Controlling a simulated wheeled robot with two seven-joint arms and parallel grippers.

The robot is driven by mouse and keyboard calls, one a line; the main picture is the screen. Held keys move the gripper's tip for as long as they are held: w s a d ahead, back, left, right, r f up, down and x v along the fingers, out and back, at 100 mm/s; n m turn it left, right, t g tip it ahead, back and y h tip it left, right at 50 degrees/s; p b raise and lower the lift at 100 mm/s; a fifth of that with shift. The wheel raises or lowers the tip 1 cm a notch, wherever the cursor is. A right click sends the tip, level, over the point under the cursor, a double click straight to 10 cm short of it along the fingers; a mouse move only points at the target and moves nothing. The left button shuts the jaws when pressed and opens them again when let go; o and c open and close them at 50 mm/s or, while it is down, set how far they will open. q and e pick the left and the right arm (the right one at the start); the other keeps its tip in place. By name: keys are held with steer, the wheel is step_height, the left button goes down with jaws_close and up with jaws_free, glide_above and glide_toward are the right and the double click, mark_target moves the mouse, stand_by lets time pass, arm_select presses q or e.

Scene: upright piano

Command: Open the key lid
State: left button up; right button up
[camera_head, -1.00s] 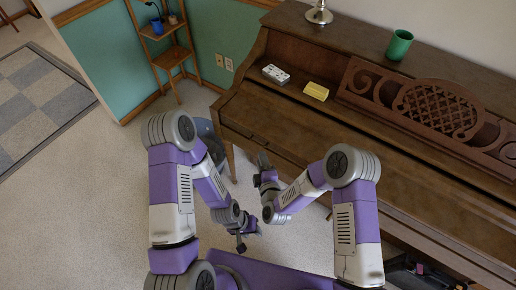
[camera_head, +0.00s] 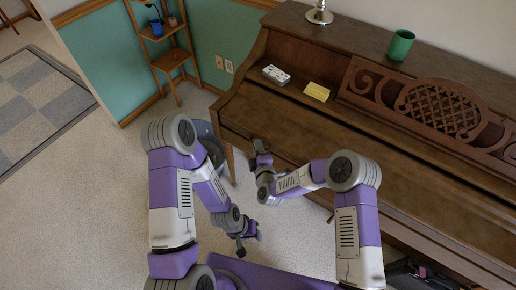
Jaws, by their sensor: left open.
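The brown wooden key lid (camera_head: 330,135) of the upright piano is down, and no keys show. My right gripper (camera_head: 259,146) is at the left part of the piano's front edge, close to the lid's front edge. I cannot tell whether it touches the wood or whether its fingers are apart. My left gripper (camera_head: 242,250) is lower, over the floor in front of the piano, open and clear of the lid.
A white box (camera_head: 276,75) and a yellow block (camera_head: 317,91) sit on the piano behind the lid. A green cup (camera_head: 401,45) and a metal lamp base (camera_head: 320,14) stand on top. The floor at left is clear.

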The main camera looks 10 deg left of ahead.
jaws_close()
stand_by(1.1)
